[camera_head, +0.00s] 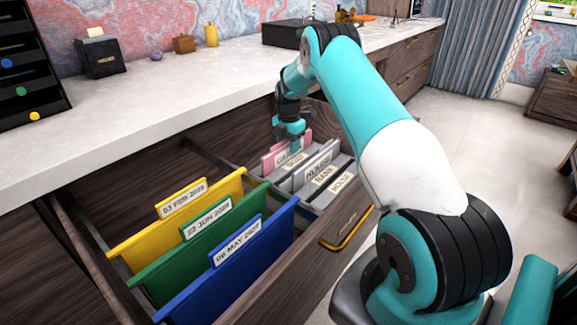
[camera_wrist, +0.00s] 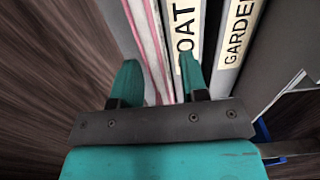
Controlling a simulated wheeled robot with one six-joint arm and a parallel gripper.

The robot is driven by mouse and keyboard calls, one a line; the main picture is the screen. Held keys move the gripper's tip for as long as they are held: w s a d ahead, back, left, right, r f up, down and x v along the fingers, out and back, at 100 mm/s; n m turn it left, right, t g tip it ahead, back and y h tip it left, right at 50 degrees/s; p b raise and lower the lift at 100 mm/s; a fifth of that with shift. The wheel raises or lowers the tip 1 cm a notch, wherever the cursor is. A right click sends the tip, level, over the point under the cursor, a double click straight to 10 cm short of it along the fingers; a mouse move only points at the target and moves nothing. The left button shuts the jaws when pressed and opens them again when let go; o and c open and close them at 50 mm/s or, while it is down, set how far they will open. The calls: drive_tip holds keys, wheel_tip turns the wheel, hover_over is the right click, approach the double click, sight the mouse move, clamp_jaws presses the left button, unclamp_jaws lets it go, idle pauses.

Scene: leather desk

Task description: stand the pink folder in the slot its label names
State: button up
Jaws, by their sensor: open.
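The pink folder (camera_head: 268,161) stands upright in the grey slotted holder (camera_head: 317,205), at its far left end in the head view. In the wrist view the pink folder (camera_wrist: 151,50) shows as a thin pink and white edge. My gripper (camera_head: 291,138) is over that end of the holder, pointing down. In the wrist view my gripper (camera_wrist: 162,75) is open, with the pink edge running between its two fingers. Whether the fingers touch it I cannot tell. Slot labels beside it read "OAT", partly hidden, and "GARDEN" (camera_wrist: 239,35). The folder's own label is not clearly legible.
The open drawer also holds yellow (camera_head: 150,229), green (camera_head: 170,264) and blue (camera_head: 200,290) hanging files with date labels. The drawer's wooden wall (camera_wrist: 55,70) is close left of my gripper. The white counter (camera_head: 110,120) runs above the drawer.

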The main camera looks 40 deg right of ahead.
drive_tip(key=shift+c, duration=0.4)
clamp_jaws()
